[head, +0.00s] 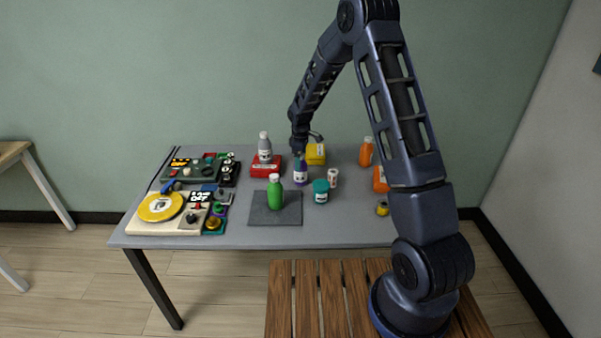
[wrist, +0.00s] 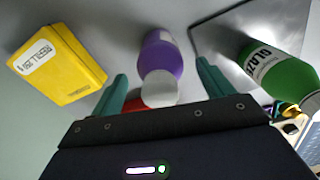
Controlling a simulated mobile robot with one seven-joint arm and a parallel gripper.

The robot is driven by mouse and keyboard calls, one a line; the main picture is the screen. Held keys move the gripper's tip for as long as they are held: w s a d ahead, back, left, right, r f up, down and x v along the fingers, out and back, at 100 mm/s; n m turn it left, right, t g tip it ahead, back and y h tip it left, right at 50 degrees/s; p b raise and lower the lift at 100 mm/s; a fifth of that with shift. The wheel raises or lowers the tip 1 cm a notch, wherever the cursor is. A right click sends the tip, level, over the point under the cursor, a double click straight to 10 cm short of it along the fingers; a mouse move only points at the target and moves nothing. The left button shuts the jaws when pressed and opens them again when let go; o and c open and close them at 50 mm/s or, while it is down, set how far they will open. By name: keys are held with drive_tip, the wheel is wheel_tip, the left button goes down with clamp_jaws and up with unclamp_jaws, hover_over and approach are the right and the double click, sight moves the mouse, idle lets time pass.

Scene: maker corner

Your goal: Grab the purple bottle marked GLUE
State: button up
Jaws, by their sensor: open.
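The purple bottle (head: 300,171) with a light cap stands on the grey table, near the middle. In the wrist view the purple bottle (wrist: 163,62) shows its pale cap toward me, between and just beyond the two teal fingertips. Its label is mostly turned away there, and its text is too small to read in the head view. My gripper (wrist: 160,85) is open and empty, with one finger on each side of the bottle's cap end.
A green bottle (head: 275,192) stands on a dark mat (head: 259,215) in front. A grey bottle (head: 265,147) stands on a red box (head: 258,171) to the left. A yellow box (head: 316,153) lies close behind. A teal jar (head: 320,191) and white container (head: 333,177) stand right.

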drive_tip(key=shift+f, duration=0.25)
drive_tip(key=c, duration=1.6)
